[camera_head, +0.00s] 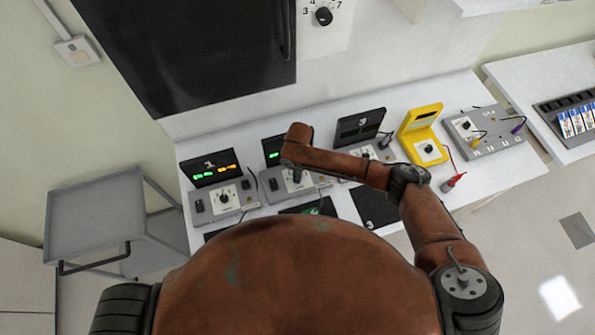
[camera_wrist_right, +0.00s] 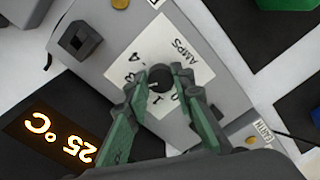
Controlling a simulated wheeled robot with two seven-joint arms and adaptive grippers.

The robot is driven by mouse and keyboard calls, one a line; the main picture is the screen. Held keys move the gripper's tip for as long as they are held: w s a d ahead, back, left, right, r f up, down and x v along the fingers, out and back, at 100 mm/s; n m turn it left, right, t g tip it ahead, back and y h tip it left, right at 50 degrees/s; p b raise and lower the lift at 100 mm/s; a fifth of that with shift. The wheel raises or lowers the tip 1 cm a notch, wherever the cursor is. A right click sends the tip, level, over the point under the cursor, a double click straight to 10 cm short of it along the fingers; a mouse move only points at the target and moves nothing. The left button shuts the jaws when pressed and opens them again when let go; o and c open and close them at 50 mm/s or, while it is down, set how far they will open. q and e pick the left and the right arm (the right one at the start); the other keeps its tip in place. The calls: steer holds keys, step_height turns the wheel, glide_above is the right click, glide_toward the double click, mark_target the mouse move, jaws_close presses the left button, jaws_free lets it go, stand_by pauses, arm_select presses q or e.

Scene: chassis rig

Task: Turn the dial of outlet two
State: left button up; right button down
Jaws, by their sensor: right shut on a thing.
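The second grey outlet unit (camera_head: 313,182) stands on the white bench between the unit marked 1 and the one marked 3. My right arm covers much of it and of its dark display panel (camera_head: 270,147). In the wrist view its dial (camera_wrist_right: 159,77) is a round black knob on a white plate (camera_wrist_right: 147,48) printed AMPS with numbers around it. My right gripper (camera_wrist_right: 162,92) has its green fingers shut on the dial, one on each side. The knob's pointer is hidden. My left gripper is in neither view.
The unit marked 1 (camera_head: 222,199) is to the left; the unit marked 3 (camera_head: 364,153) is to the right. A yellow meter (camera_head: 420,135) and a grey box with leads (camera_head: 482,129) stand farther right. An orange 25 °C readout (camera_wrist_right: 60,140) shows beside the dial.

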steer(key=shift+m+p, duration=0.7)
steer(key=shift+m, duration=0.2)
steer(key=c, duration=1.7)
jaws_free()
steer(key=shift+o, duration=0.2)
step_height(320, 180, up, 12)
steer(key=shift+w, duration=0.15)
